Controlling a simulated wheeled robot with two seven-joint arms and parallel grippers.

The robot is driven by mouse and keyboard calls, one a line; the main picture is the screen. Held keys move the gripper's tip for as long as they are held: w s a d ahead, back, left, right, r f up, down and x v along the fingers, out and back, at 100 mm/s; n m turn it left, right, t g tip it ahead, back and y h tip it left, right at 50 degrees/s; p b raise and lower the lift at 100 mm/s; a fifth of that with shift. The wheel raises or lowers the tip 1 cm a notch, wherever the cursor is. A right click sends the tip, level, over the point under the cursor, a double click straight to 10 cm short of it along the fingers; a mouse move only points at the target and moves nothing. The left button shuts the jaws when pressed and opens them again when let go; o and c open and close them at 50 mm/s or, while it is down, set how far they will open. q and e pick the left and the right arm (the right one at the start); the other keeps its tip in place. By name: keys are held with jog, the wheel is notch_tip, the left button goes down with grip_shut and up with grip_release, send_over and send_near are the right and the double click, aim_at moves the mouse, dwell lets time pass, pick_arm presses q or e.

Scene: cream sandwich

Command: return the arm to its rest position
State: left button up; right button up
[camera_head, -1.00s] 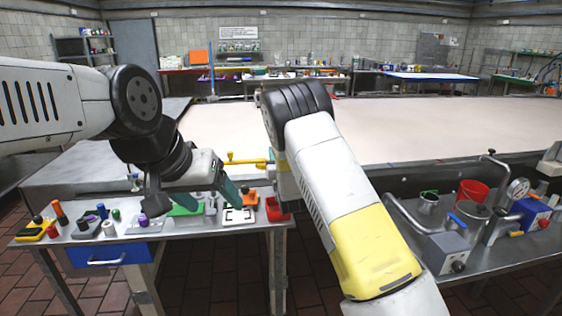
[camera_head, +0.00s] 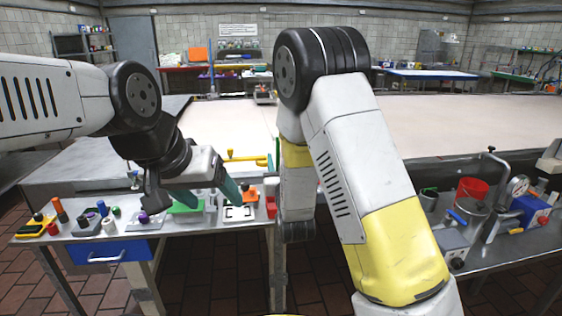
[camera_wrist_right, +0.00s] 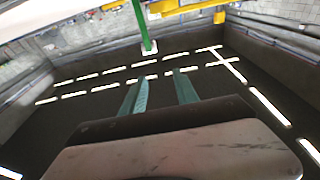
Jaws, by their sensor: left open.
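My right arm (camera_head: 365,150) bends at a black elbow high in the middle of the head view. Its forearm (camera_head: 298,190) hangs down from there, in front of the left table's right end. The right gripper cannot be made out in the head view. In the right wrist view my right gripper (camera_wrist_right: 159,76) has its two teal fingers apart, with nothing between them. My left gripper (camera_head: 209,191) is open over the left table, its teal fingers apart, with nothing seen held.
The left metal table (camera_head: 190,232) carries several small items, a green mat (camera_head: 186,208) and a red container (camera_head: 271,206). The right table (camera_head: 510,255) holds a red bucket (camera_head: 471,190) and a blue box (camera_head: 530,211). A large pale surface (camera_head: 440,128) lies behind, clear.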

jog(key=s+d+r+m+g, duration=0.35)
jog(key=d+r+g, duration=0.2)
jog(key=d, duration=0.35)
jog(key=s+d+r+n+g, duration=0.1)
jog(key=s+d+g, duration=0.3)
jog(key=s, duration=0.9)
jog(key=s+d+n+g+h, duration=0.1)
jog(key=s+d+g, duration=0.3)
jog(key=s, duration=0.9)
jog(key=shift+s+d+r+h, duration=0.3)
jog(key=shift+s+r, duration=0.05)
jog(key=shift+r, duration=0.05)
